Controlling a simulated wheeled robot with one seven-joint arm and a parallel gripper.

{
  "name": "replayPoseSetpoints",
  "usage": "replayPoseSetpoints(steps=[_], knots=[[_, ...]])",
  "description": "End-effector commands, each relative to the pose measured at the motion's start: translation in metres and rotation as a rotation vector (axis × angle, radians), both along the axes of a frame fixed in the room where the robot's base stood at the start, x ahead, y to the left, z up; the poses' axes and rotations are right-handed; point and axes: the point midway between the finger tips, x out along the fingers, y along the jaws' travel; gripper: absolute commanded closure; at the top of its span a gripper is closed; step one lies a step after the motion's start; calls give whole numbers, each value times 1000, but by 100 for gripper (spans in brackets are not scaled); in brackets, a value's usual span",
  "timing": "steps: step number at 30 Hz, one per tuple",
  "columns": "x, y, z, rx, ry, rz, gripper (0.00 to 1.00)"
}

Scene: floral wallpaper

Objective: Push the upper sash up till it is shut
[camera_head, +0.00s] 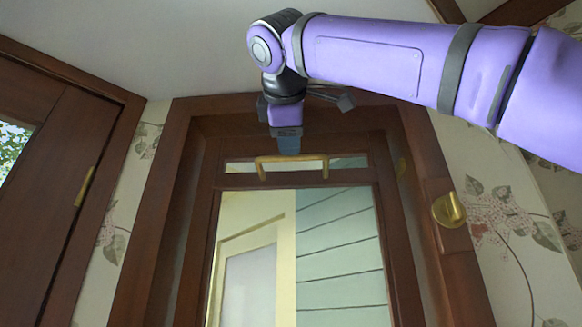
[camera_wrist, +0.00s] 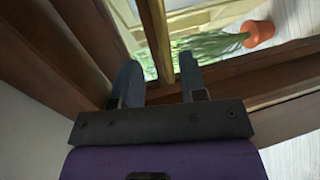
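The window sash (camera_head: 206,228) is a dark wooden frame around a large pane in the head view. A brass bar handle (camera_head: 291,159) runs across near its top rail; the handle also shows in the wrist view (camera_wrist: 160,40). A narrow bright strip shows above the rail; I cannot tell whether it is a gap or glass. My gripper (camera_head: 288,147) points down at the handle's middle. In the wrist view its two fingers (camera_wrist: 158,75) are apart, with the brass bar seen between them. Whether they touch it is unclear.
A dark wooden casing (camera_head: 150,230) surrounds the window. A brass knob (camera_head: 449,210) sits on the casing at the right. A wooden door or window (camera_head: 60,170) with a brass handle is at the left. A potted plant (camera_wrist: 260,32) shows through the glass.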

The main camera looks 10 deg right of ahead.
Motion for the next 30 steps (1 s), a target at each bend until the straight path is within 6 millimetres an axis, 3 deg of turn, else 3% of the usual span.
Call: replayPoseSetpoints(steps=[3, 10, 30], knots=[[-22, 5, 5, 0, 0, 2, 61], [-47, 9, 10, 0, 0, 1, 61], [-53, 10, 11, 0, -1, -1, 61]])
